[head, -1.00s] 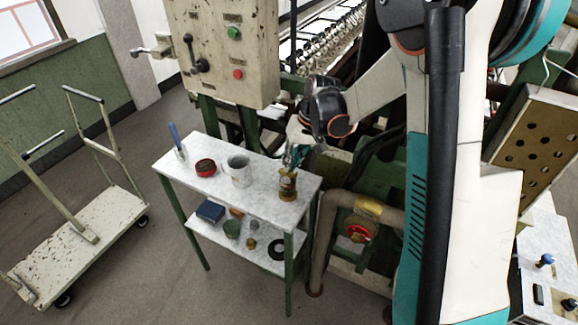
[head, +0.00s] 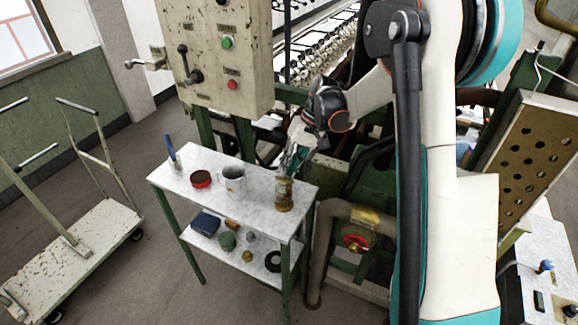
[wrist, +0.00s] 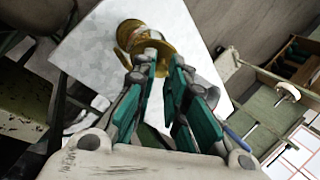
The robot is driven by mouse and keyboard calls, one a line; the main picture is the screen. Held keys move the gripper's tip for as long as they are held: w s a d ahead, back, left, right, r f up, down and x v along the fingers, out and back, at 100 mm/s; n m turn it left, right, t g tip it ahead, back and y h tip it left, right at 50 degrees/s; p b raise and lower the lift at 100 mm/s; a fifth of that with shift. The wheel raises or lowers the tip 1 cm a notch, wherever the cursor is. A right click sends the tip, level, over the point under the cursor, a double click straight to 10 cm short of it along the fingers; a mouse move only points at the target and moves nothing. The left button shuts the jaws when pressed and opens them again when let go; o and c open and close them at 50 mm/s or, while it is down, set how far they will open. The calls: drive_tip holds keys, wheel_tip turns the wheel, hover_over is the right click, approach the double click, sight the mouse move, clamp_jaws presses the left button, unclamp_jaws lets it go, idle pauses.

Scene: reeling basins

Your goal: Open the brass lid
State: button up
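A small brass-coloured container with a brass lid (head: 284,181) stands upright on the right end of the grey-white tabletop. In the wrist view the brass lid (wrist: 156,47) shows as a yellow rounded plate just beyond my fingertips, with the container (wrist: 128,33) behind it. My gripper (wrist: 163,59) is open, its two fingers apart at the near edge of the lid. In the head view my gripper (head: 289,172) is right above the container. I cannot tell whether a finger touches the lid, or how far the lid is raised.
A grey mug (head: 232,180), a red tin (head: 200,179) and a holder with a blue-handled tool (head: 172,155) stand left of the container. The lower shelf holds several small items. The control panel (head: 213,60) rises behind the table. A pipe with a red valve (head: 354,238) is to the right.

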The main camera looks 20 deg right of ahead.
sight(288, 179)
drive_tip(key=o, duration=0.3)
drive_tip(key=shift+w+f, duration=0.1)
drive_tip(key=shift+w, duration=0.05)
wheel_tip(288, 179, up, 10)
idle(0.4)
